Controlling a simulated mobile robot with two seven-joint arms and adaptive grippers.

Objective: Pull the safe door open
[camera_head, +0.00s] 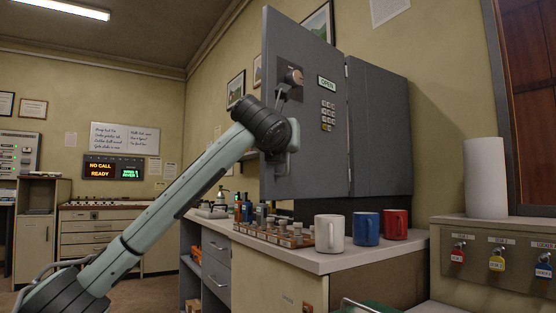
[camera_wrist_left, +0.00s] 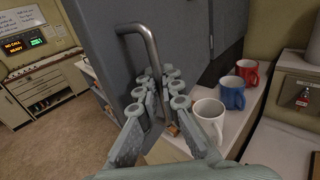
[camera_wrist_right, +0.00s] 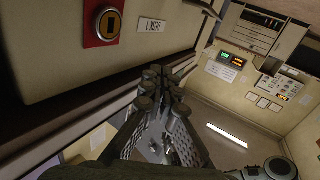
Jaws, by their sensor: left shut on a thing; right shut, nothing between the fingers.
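The grey safe door (camera_head: 312,150) bears an OPEN label, a keypad and a dial (camera_head: 291,76). It stands swung out from its hinged edge at the right, over the counter's front, with its outer face visible; the inside is hidden behind it. My left gripper (camera_head: 290,138) is at the door's outer face. The left wrist view shows the bent metal handle (camera_wrist_left: 148,52) running down between its fingers (camera_wrist_left: 160,100), which are shut on it. My right gripper (camera_wrist_right: 165,85) is shut and empty below a cream panel, away from the door; it is out of the head view.
White (camera_head: 329,234), blue (camera_head: 366,228) and red (camera_head: 395,224) mugs stand on the counter (camera_head: 325,262) below the door. A row of stamps (camera_head: 275,232) and bottles sits to their left. Padlocked key hooks (camera_head: 497,260) are at right. Open floor shows at left.

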